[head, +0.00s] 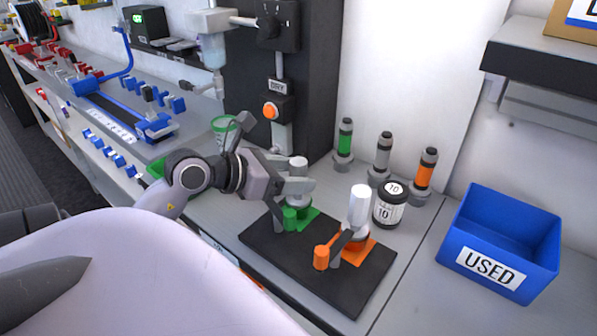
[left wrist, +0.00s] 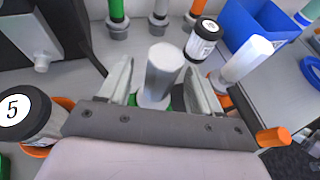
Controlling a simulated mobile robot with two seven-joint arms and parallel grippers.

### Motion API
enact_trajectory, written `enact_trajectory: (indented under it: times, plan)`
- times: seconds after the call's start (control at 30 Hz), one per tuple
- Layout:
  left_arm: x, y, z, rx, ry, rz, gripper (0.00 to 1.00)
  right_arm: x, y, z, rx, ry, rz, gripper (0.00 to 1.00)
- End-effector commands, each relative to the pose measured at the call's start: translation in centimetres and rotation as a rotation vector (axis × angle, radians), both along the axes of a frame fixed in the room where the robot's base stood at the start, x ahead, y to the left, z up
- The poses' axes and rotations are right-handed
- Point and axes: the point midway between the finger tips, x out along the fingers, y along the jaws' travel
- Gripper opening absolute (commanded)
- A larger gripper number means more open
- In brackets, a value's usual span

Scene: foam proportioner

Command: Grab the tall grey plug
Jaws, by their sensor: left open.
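A tall light-grey cylindrical plug (head: 298,165) stands upright at the green station (head: 308,216) on the dark board. My left gripper (head: 296,184) is at this plug, partly hiding it in the head view. In the left wrist view the grey plug (left wrist: 164,70) stands between the two open fingers of my left gripper (left wrist: 162,84). I cannot tell whether either finger touches it. A taller, whiter cylinder (head: 358,204) stands at the orange station (head: 366,247); it also shows right of the fingers in the left wrist view (left wrist: 246,58). My right gripper is not in view.
A black jar marked 10 (head: 390,204) stands behind the board. Green (head: 345,138), grey (head: 383,150) and orange (head: 427,168) banded posts line the wall. A blue USED bin (head: 508,240) stands at right. A jar marked 5 (left wrist: 28,115) is left of the gripper.

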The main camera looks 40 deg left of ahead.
Motion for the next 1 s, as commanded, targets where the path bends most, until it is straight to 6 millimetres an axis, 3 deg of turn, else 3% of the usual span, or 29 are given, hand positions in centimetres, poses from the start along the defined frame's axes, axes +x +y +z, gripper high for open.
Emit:
enact_trajectory:
  times: [0.13,0.4,0.43,0.47,0.6,1.0]
  plan:
    - [1.11,-0.39,-0.43,-0.001,0.000,-0.001,0.64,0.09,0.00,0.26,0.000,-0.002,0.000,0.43]
    - [1.32,-0.46,-0.62,0.000,0.000,0.000,0.64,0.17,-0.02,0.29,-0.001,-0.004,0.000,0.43]
    - [1.32,-0.46,-0.62,0.000,0.000,0.000,0.61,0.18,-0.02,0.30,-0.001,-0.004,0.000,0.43]
    - [1.31,-0.46,-0.62,0.000,0.000,0.000,0.51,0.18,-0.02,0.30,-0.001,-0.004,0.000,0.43]
    - [1.30,-0.47,-0.62,-0.001,0.000,-0.001,0.06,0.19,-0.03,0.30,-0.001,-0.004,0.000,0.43]
    - [1.32,-0.46,-0.04,0.000,-0.002,-0.001,0.05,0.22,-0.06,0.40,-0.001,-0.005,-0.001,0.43]
